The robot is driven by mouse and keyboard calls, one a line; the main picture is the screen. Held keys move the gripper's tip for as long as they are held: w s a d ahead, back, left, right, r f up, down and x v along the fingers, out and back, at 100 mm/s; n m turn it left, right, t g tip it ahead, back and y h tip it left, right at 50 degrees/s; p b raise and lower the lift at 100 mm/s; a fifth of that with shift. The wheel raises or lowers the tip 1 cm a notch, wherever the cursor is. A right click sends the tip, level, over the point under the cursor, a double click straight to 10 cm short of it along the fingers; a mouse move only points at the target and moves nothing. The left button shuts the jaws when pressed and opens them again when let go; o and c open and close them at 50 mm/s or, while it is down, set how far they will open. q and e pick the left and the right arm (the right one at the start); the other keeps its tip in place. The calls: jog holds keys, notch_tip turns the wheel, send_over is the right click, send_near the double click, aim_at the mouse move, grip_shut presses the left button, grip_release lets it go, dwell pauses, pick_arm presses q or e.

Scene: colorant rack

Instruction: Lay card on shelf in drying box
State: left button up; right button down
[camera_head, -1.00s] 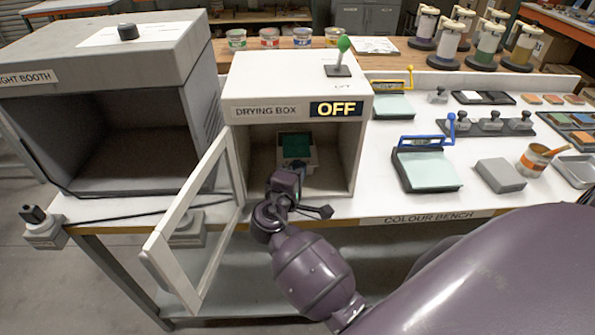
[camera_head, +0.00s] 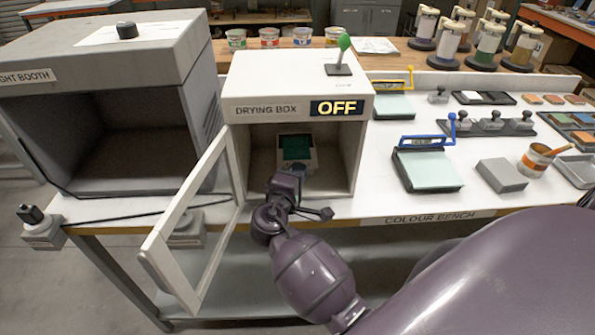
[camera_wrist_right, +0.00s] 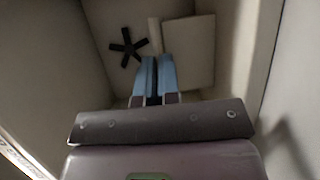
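The card (camera_head: 296,147), with a dark green patch and pale border, is inside the open drying box (camera_head: 232,104). My right gripper (camera_head: 298,178) reaches in through the front, its fingers at the card's near edge and mostly hidden by the wrist. In the right wrist view its blue fingers (camera_wrist_right: 157,76) are close together, and a pale strip, apparently the card edge-on (camera_wrist_right: 155,35), extends from between their tips. A flat beige panel, apparently the shelf (camera_wrist_right: 190,52), is beside it. Whether the card touches the shelf is unclear. My left gripper is out of view.
The white-framed box door (camera_head: 190,222) stands open at the left of the opening. A black fan (camera_wrist_right: 128,47) is on the box's inner wall. The light booth (camera_head: 95,50) stands left. A green-knobbed lever (camera_head: 343,45) is on top, and the sign reads OFF.

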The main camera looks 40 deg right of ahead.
jog(key=shift+f, duration=0.1)
jog(key=c, duration=0.8)
grip_release()
jog(key=shift+c, duration=0.2)
jog(key=shift+s+a, duration=0.1)
jog(key=shift+s, duration=0.05)
jog(key=shift+s+a, duration=0.2)
jog(key=shift+s, duration=0.15)
jog(key=shift+s+a+p, duration=0.15)
jog(key=shift+s+a, duration=0.3)
jog(key=shift+s, duration=0.3)
jog(key=shift+s+a+p, duration=0.1)
jog(key=shift+s+a, duration=0.35)
jog(key=shift+s, duration=0.25)
jog(key=shift+s+a+p, duration=0.15)
jog(key=shift+s+a, duration=0.3)
jog(key=shift+s, duration=0.3)
jog(key=shift+s+a, duration=0.35)
jog(key=shift+s, duration=0.25)
jog(key=shift+s+a, duration=0.35)
jog(key=shift+s, duration=0.2)
